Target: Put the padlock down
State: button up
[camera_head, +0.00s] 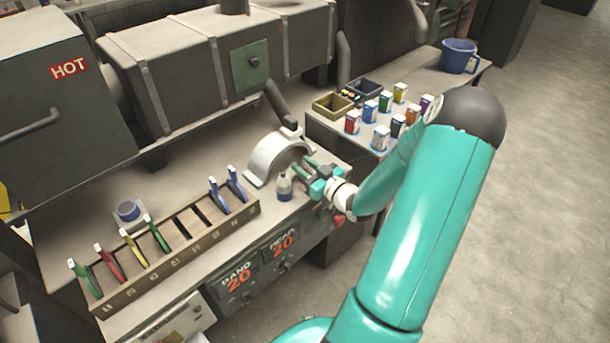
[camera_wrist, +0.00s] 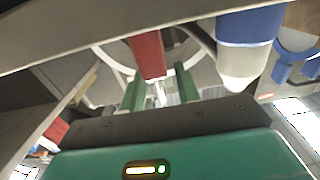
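My gripper (camera_head: 303,168) is at the right end of the bench, by the opening of a grey metal arch (camera_head: 276,158). Its two green fingers stand apart in both views. In the wrist view my gripper (camera_wrist: 161,82) points at a red block (camera_wrist: 147,52), which may be the padlock's body. A thin silvery piece shows below it, between the fingers. The red block overlaps the left finger, and a gap shows beside the right one. I cannot tell whether either finger touches it. In the head view I cannot make out a padlock at the fingers.
A small bottle (camera_head: 284,187) stands close beside my gripper. A slotted rack (camera_head: 182,258) with several coloured-handled tools runs along the bench front. Several small boxes (camera_head: 381,137) and a blue mug (camera_head: 458,56) stand on the side table.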

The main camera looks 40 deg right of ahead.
jog(key=shift+c, duration=0.4)
grip_shut()
jog(key=shift+r, duration=0.25)
